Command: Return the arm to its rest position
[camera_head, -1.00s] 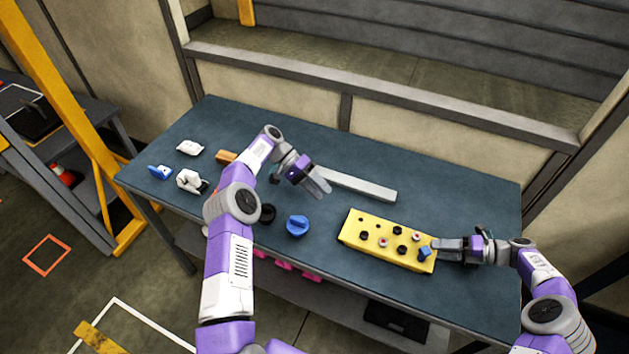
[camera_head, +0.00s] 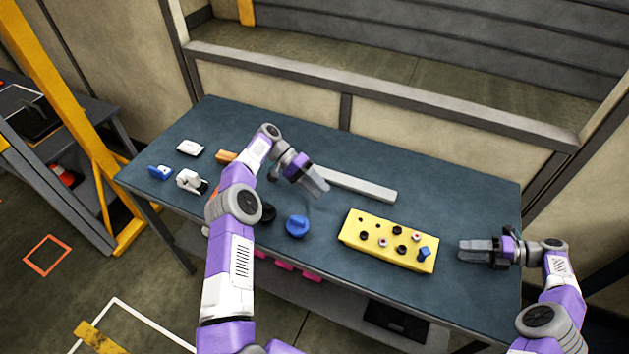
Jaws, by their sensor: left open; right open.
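My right gripper (camera_head: 476,250) is open and empty over the right end of the table, to the right of the yellow block (camera_head: 356,239) and apart from it. The yellow block holds several black and red-and-white pieces on its top and a blue piece (camera_head: 424,253) at its right end. My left gripper (camera_head: 318,188) is open and empty above the middle of the table. It is near the grey bar (camera_head: 365,186) and behind the blue knob-like piece (camera_head: 297,225).
On the dark table (camera_head: 465,195) a white piece (camera_head: 190,148), a blue-and-white piece (camera_head: 160,172) and a white tool-like piece (camera_head: 190,180) lie at the left. An orange block (camera_head: 225,156) is partly hidden by my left arm. The table's back right is clear.

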